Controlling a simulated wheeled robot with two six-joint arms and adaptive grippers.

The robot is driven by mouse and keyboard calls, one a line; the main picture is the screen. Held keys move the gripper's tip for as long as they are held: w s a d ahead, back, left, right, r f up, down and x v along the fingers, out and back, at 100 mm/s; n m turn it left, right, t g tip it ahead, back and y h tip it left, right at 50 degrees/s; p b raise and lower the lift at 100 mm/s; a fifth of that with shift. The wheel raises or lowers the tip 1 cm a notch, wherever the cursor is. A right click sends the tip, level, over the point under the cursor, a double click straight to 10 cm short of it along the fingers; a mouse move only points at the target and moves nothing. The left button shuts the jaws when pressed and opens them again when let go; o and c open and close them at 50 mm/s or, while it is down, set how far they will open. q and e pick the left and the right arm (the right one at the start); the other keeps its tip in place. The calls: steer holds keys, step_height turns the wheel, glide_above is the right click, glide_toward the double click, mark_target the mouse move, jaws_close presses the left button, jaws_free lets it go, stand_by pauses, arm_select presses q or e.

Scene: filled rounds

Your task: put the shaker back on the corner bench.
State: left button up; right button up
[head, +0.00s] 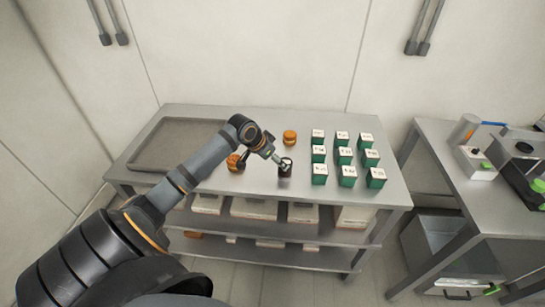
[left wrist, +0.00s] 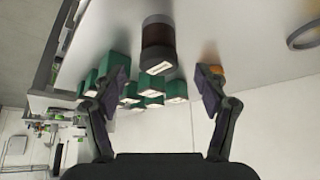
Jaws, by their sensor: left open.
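The likely shaker is a small dark brown cylinder (head: 286,171) with a pale label, on the steel bench (head: 255,190) near its front middle. In the left wrist view the dark cylinder (left wrist: 158,40) stands ahead of the jaws, roughly in line with the gap between them. My left gripper (head: 279,160) is right at the cylinder in the head view and partly covers it. In the wrist view its two fingers (left wrist: 164,88) are spread with nothing held between them. Whether a finger touches the cylinder cannot be told. My right gripper is not in view.
Several green boxes with white tops (head: 343,158) stand in rows to the right. Orange round items (head: 290,137) (head: 233,163) stand behind and left of the cylinder. A grey tray (head: 139,159) lies at the left. A second steel table (head: 450,180) with equipment is at right.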

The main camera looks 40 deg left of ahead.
arm_select(q)
steer(key=shift+v, duration=1.95)
steer(key=shift+d, duration=0.1)
